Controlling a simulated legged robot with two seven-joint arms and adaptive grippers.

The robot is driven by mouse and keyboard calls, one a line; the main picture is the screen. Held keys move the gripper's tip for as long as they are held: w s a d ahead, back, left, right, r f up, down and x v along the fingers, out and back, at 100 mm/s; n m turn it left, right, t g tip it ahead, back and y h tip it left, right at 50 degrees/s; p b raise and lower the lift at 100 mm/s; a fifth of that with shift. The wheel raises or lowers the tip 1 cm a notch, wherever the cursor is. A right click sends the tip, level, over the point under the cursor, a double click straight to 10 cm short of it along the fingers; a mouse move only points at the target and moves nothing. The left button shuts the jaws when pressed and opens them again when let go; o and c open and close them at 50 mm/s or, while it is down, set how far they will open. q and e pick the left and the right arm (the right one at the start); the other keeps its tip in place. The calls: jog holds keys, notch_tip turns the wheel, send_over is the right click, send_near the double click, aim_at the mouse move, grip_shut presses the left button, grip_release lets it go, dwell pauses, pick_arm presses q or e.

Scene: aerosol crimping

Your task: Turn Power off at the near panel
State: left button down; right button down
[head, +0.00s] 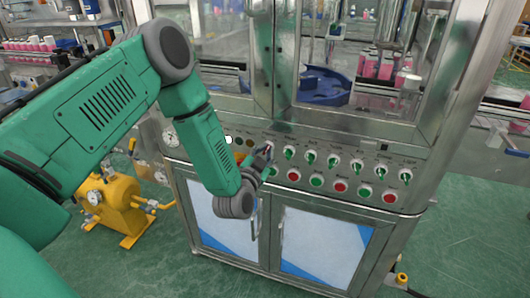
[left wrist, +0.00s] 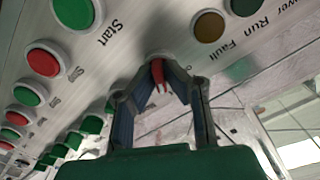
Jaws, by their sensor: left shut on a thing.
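The near panel (head: 325,172) is the sloped grey front of the machine, with rows of switches and buttons. My left gripper (head: 266,155) is at the left part of this panel, and its fingers hide some of the controls there. In the left wrist view my left gripper (left wrist: 162,75) is shut on a red switch knob (left wrist: 158,70), with a finger on each side. The knob's label is mostly hidden. Near it are the amber Fault lamp (left wrist: 210,27) and the dark Run lamp (left wrist: 240,27). The Power label is partly cut off at the picture's top edge. My right gripper is not in view.
A green Start button (left wrist: 74,12) and a red button (left wrist: 43,60) sit beside the held knob. Several green switches and red and green buttons continue along the panel. A round gauge (head: 170,137) is at its left end. A yellow tank (head: 112,205) stands on the floor at left.

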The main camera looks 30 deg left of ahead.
pick_arm(q)
jog(key=shift+a, duration=0.1)
jog(key=shift+d+n, duration=0.25)
jog(key=shift+n, duration=0.35)
jog(key=shift+a+f+n, duration=0.15)
jog(key=shift+n, duration=1.05)
jog(key=n+b, duration=0.1)
jog(key=n, duration=0.1)
jog(key=shift+n, duration=0.3)
jog(key=n, duration=0.2)
jog(key=n+b, duration=0.1)
jog(key=n, duration=0.2)
jog(key=shift+s+f+n, duration=0.15)
jog(key=shift+n, duration=0.15)
jog(key=c, duration=1.7)
grip_release()
